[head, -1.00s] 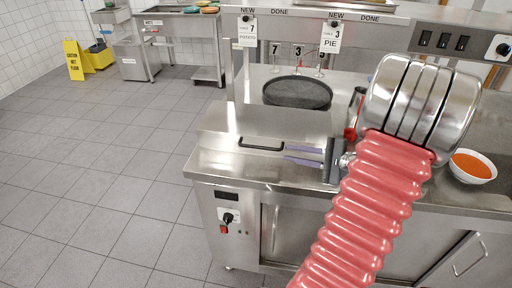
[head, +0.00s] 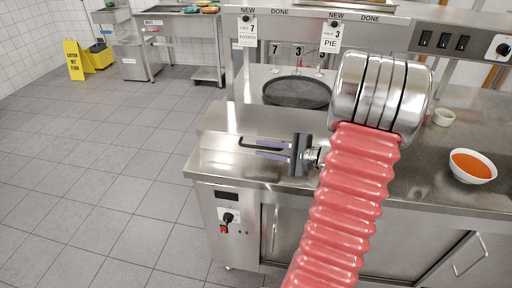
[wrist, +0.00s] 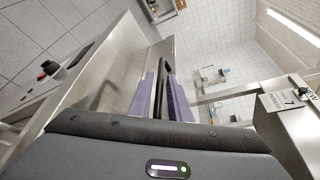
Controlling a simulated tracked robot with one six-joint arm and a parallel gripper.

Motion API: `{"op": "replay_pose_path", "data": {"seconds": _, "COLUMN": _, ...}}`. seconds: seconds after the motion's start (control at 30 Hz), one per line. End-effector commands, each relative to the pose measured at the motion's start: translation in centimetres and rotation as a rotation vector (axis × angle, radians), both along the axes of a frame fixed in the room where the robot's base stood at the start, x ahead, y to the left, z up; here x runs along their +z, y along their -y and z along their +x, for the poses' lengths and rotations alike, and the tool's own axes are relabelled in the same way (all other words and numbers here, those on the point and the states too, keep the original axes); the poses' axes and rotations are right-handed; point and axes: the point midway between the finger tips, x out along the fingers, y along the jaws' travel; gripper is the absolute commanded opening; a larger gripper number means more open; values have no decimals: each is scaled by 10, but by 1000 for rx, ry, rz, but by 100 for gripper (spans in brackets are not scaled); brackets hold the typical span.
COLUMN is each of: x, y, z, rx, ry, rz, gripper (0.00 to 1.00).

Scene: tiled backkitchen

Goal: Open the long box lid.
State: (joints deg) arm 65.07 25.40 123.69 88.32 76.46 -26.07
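The long box lid (head: 228,122) is a flat steel panel on the counter's left part and looks closed. Its black bar handle (head: 247,146) lies along its front. My gripper (head: 258,149) comes from the right with its two purple fingers level with the handle, overlapping its right part. In the wrist view, the dark handle (wrist: 164,72) shows between the two fingers (wrist: 160,85), which look apart. The gripper looks open; whether a finger touches the handle is hard to tell.
A dark round pan (head: 297,92) stands behind the lid. A bowl of orange soup (head: 472,166) and a small white cup (head: 443,117) are on the right. A shelf with order tags (head: 331,36) runs above the counter.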

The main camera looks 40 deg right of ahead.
Motion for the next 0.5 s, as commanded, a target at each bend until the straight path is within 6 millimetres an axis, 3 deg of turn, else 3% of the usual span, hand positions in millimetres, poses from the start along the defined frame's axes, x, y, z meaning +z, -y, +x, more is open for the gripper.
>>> {"op": "replay_pose_path", "data": {"seconds": 0.2, "x": -6, "y": -9, "z": 25, "rx": 1, "ry": 0, "rz": 0, "gripper": 17}}
{"op": "replay_pose_path", "data": {"seconds": 0.5, "x": -8, "y": -12, "z": 34, "rx": -1, "ry": 0, "rz": 0, "gripper": 17}}
